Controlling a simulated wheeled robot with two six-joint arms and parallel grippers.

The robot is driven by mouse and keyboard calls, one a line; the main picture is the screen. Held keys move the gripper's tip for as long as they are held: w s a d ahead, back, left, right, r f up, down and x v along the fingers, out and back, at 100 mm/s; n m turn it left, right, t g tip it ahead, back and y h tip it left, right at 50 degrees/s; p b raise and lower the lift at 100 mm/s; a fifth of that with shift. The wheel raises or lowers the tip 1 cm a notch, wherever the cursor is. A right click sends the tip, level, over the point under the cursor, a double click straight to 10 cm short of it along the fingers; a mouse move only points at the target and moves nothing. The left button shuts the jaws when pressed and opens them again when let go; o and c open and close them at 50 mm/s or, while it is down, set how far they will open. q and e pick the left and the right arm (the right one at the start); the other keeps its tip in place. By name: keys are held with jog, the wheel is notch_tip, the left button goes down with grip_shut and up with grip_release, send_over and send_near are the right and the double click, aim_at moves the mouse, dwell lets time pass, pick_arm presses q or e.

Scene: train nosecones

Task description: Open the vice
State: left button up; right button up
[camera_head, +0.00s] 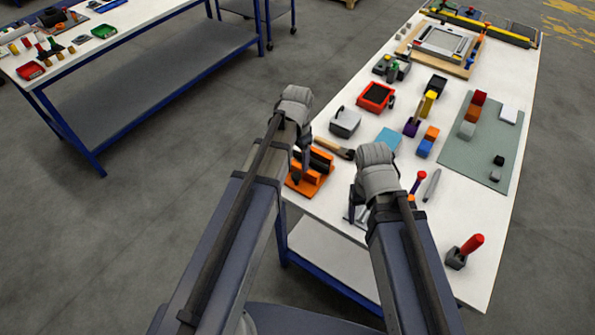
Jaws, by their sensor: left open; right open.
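I cannot tell for certain which thing is the vice. A small grey and green clamp-like block (392,69) stands at the table's far left edge, apart from both grippers. An orange block-like fixture (312,184) with dark parts sits at the near left edge. My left gripper (301,168) is open and points down, overlapping the orange fixture in the picture; contact cannot be told. My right gripper (357,203) is open at the table's near left edge. A small metal piece (352,217) shows beneath it, partly hidden by my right arm.
The white table (478,213) also carries a red tray (376,96), a grey box (345,121), a brush (334,148), a green mat (480,153) with blocks, and a dark holder with a red handle (467,249). Another table (125,30) stands at the left, with open floor between.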

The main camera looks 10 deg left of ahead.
aim_at(296, 175)
pick_arm(q)
jog(key=shift+w+a, duration=0.2)
jog(key=shift+a, duration=0.05)
jog(key=shift+f, duration=0.1)
notch_tip(296, 175, down, 8)
jog(key=b, duration=0.8)
jog(key=shift+r, duration=0.25)
grip_shut()
